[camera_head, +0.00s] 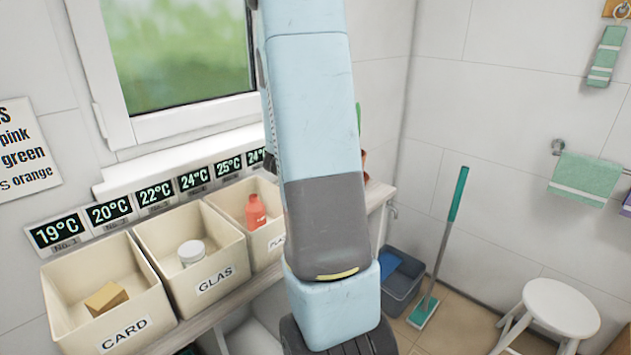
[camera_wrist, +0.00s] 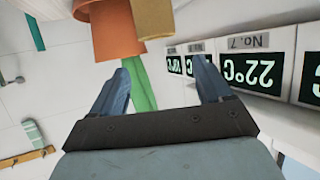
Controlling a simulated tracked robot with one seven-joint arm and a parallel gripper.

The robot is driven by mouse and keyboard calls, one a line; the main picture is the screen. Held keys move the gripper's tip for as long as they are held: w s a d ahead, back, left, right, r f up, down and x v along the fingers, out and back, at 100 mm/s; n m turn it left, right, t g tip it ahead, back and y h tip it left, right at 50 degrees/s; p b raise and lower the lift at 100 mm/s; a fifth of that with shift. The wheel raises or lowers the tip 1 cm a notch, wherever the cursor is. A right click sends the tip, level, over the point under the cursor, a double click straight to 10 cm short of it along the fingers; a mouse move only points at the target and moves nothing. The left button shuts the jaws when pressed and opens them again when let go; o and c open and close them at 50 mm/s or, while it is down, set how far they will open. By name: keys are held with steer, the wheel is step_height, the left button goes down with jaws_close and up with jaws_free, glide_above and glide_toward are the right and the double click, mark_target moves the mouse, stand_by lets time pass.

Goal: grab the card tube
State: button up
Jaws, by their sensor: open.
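My gripper (camera_wrist: 162,64) is open in the wrist view, with its two blue-grey fingers apart and nothing held between them. A tan, tube-like piece (camera_wrist: 153,18), which looks like the card tube, shows at the top edge of the wrist view, beyond the fingertips and cut off by the frame. It overlaps an orange-brown pot (camera_wrist: 112,30) just left of it. The wrist view appears upside down. In the head view my arm hides the gripper's fingers and the tube; only a sliver of the pot (camera_head: 364,165) shows beside the arm.
Bins marked CARD (camera_head: 122,335), GLAS (camera_head: 215,280) and a partly hidden third (camera_head: 275,243) stand in a row below temperature displays (camera_head: 155,194). They hold a small box, a jar and a red bottle. A green strip (camera_wrist: 138,85) shows between my fingers, farther off.

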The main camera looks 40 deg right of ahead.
steer(key=shift+w+d+f, duration=0.6)
steer(key=shift+d+f, duration=0.35)
steer(key=shift+f, duration=0.1)
steer(key=shift+w+d+f, duration=0.6)
steer(key=shift+d+f, duration=0.4)
steer(key=shift+w+d+f, duration=0.6)
steer(key=shift+d+f, duration=0.35)
steer(key=shift+f, duration=0.1)
steer(key=c, duration=1)
steer(key=shift+r, duration=0.1)
